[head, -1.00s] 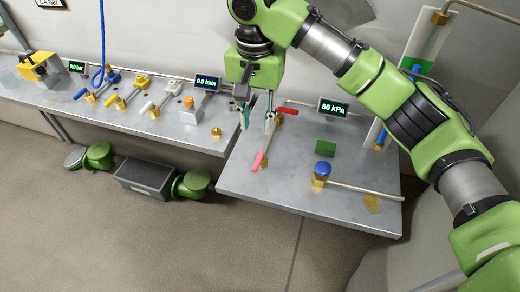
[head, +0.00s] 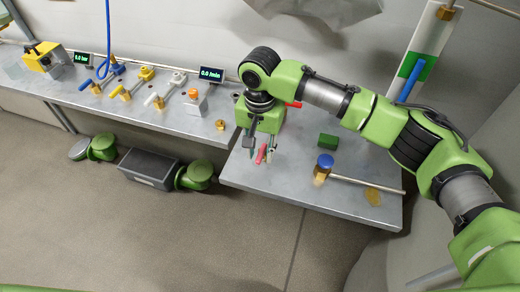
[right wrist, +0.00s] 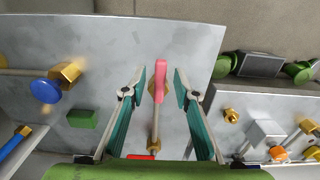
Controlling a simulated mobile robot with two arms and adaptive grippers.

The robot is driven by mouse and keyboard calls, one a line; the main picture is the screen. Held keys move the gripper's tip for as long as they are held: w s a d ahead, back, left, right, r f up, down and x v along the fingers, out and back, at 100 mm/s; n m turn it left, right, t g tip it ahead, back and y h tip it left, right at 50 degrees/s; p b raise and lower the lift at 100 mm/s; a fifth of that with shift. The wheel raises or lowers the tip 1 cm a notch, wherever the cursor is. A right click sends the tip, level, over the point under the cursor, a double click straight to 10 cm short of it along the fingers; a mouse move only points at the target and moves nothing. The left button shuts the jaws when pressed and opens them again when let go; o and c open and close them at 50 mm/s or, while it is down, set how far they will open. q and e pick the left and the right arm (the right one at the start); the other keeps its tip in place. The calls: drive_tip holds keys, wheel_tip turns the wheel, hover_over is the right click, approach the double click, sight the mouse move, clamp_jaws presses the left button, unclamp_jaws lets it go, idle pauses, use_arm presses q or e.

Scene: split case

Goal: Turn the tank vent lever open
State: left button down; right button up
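A lever with a pink handle (head: 261,154) sits on the right-hand metal bench; I cannot read a label that names it as the tank vent lever. In the right wrist view its pink handle (right wrist: 160,78) points up the picture, with a brass-coloured stem below it. My right gripper (head: 260,152) is over this lever. In the right wrist view the gripper (right wrist: 161,80) is open, one teal-padded finger on each side of the handle, with gaps visible. A red handle (head: 293,104) shows partly behind my right arm. My left gripper is not in view.
A blue-knobbed brass valve (head: 324,166) with a pipe and a green block (head: 328,141) are right of the lever. The left bench (head: 140,118) holds several yellow, white and blue levers. The right bench's front area (head: 300,195) is clear.

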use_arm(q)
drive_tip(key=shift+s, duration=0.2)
use_arm(e)
clamp_jaws()
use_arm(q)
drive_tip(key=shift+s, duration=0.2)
use_arm(e)
drive_tip(key=shift+r, duration=0.1)
